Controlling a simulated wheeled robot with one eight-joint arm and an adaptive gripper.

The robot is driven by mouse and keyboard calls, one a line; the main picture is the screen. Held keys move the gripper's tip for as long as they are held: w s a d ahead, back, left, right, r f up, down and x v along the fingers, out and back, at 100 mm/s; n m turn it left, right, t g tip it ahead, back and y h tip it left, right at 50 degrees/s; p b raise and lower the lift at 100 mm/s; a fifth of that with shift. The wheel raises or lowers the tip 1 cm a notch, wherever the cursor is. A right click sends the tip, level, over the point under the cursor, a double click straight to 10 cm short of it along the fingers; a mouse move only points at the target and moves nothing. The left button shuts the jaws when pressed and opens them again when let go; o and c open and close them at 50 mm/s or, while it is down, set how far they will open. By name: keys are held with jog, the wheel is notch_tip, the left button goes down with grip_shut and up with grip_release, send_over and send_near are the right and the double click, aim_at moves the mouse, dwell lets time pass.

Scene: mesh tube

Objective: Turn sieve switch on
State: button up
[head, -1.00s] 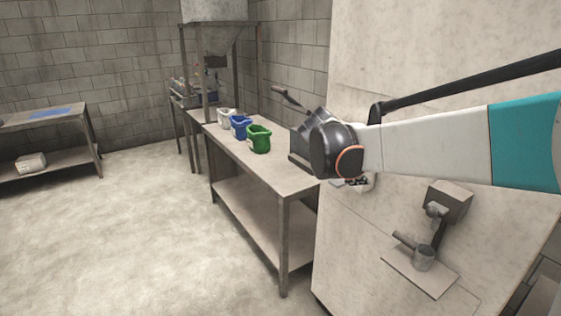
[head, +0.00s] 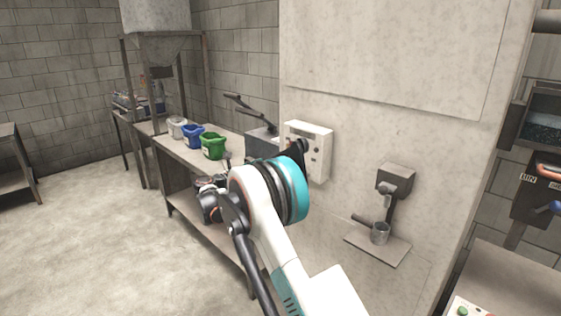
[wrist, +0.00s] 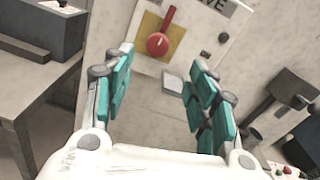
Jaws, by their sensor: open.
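The sieve switch (wrist: 158,43) is a red rotary knob on a yellow square, with its handle pointing up and slightly right in the wrist view. It sits on a white control box (wrist: 208,45) whose label is cut off and ends in "VE". The box also shows in the head view (head: 321,165), on the pale wall, partly covered by my wrist; the red knob is hidden there. My gripper (wrist: 161,60) is open and empty. Its teal-padded fingers are apart, either side of the space just below the knob, and no contact shows.
A bench (head: 176,150) to the left holds white, blue and green (head: 213,146) pots and a grey lever device (head: 262,143). Right of the box, a dispenser (head: 396,180) overhangs a metal cup (head: 380,233). A button panel (head: 470,308) is at lower right.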

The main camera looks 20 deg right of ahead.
jog(key=b+x, duration=0.1)
jog(key=x, duration=0.5)
jog(key=b+x, duration=0.2)
jog(key=x, duration=0.5)
jog(key=shift+w+d+f, duration=0.15)
jog(key=shift+w+f, duration=0.05)
jog(key=shift+w, duration=0.1)
jog(key=shift+c, duration=0.2)
jog(key=c, duration=1)
